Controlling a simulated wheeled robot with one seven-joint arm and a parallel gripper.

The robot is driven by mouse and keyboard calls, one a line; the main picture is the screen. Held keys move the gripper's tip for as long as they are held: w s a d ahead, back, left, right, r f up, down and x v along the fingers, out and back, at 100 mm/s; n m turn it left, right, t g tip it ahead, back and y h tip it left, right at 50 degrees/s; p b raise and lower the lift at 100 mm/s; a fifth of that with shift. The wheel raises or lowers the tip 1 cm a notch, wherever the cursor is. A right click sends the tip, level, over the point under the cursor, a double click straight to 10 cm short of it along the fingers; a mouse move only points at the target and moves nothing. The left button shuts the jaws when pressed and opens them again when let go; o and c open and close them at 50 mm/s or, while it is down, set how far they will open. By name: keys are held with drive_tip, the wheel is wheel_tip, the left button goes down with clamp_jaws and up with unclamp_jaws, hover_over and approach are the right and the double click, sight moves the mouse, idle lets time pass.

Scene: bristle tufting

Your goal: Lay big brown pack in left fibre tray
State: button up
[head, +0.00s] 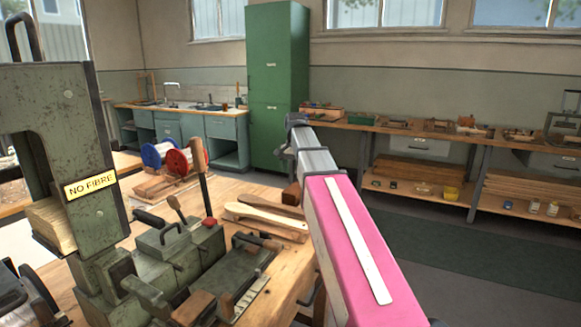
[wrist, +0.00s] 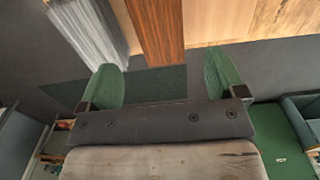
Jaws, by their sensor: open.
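My gripper (wrist: 163,86) is open and empty in the wrist view, its two green ridged pads wide apart. In the head view its dark end (head: 297,122) is raised at the end of my arm, above and beyond the bench. A brown, streaked block (wrist: 155,28), possibly the big brown pack, lies past the pads at the top of the wrist view, partly cut off. A brown block (head: 291,194) also shows on the bench beside my arm. I cannot tell for sure which thing is the left fibre tray; a green machine (head: 98,165) labelled "NO FIBRE" stands at left.
A grey streaked piece (wrist: 88,32) lies left of the brown block. The bench (head: 240,200) holds a green vise-like fixture (head: 180,255), pale wooden brush pieces (head: 265,220) and red and blue spools (head: 178,162). A green cabinet (head: 275,90) stands behind.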

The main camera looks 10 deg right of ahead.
sight(295, 187)
drive_tip(key=shift+f, duration=5.15)
drive_tip(key=c, duration=0.9)
